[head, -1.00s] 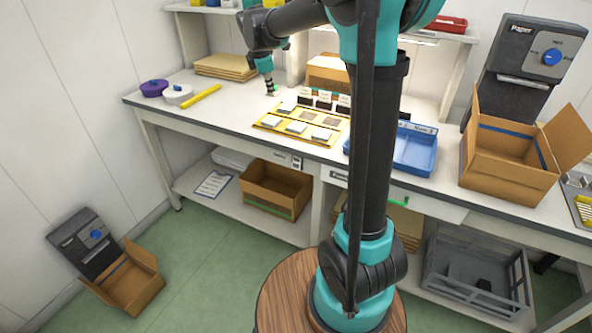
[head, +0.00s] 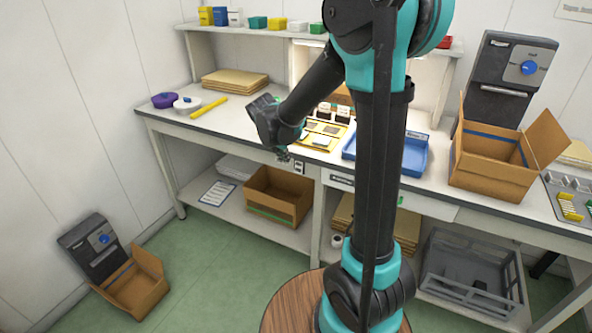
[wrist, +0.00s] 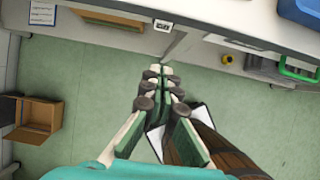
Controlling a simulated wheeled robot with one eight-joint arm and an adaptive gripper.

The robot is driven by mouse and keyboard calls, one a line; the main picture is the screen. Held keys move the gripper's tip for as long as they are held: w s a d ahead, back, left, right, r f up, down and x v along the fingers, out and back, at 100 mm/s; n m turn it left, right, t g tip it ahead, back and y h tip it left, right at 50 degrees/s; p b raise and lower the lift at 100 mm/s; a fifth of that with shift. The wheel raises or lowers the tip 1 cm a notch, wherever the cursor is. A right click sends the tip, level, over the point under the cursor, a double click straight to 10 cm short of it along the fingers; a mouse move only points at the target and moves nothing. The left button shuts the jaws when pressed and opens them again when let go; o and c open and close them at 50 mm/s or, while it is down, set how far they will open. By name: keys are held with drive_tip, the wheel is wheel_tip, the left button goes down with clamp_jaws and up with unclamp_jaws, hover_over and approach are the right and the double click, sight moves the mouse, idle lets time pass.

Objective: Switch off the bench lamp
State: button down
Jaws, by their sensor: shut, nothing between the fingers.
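A small switch plate (head: 299,167) sits on the front edge of the bench, just left of a labelled drawer; it also shows at the top of the wrist view (wrist: 162,26). I cannot read its position. The bench lamp itself is not clearly visible; the back panel (head: 426,77) under the shelf looks brightly lit. My gripper (head: 284,155) is in front of the bench edge, a little left of the switch plate in the head view. In the wrist view my gripper (wrist: 159,72) is shut and empty, its fingertips pointing toward the bench front, below the plate in the picture.
A blue tray (head: 387,165), a yellow-edged card tray (head: 316,147) and an open cardboard box (head: 487,165) stand on the bench. A cardboard box (head: 278,211) sits on the lower shelf.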

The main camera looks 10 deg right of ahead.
drive_tip(key=shift+f, duration=0.1)
approach(299, 172)
wheel_tip(299, 172, down, 4)
drive_tip(key=s+a, duration=0.1)
drive_tip(key=shift+w+d+f, duration=0.35)
drive_tip(key=shift+w+d, duration=0.05)
drive_tip(key=shift+w, duration=0.15)
drive_tip(key=shift+w+d+f, duration=0.4)
drive_tip(key=shift+w+d, duration=0.05)
drive_tip(key=shift+w, duration=0.15)
drive_tip(key=shift+w+d+f, duration=0.15)
drive_tip(key=shift+w+d, duration=0.1)
drive_tip(key=shift+w, duration=0.15)
drive_tip(key=shift+w+d+f+t, duration=0.1)
drive_tip(key=shift+f+t, duration=0.1)
drive_tip(key=shift+t, duration=0.1)
drive_tip(key=shift+r, duration=0.25)
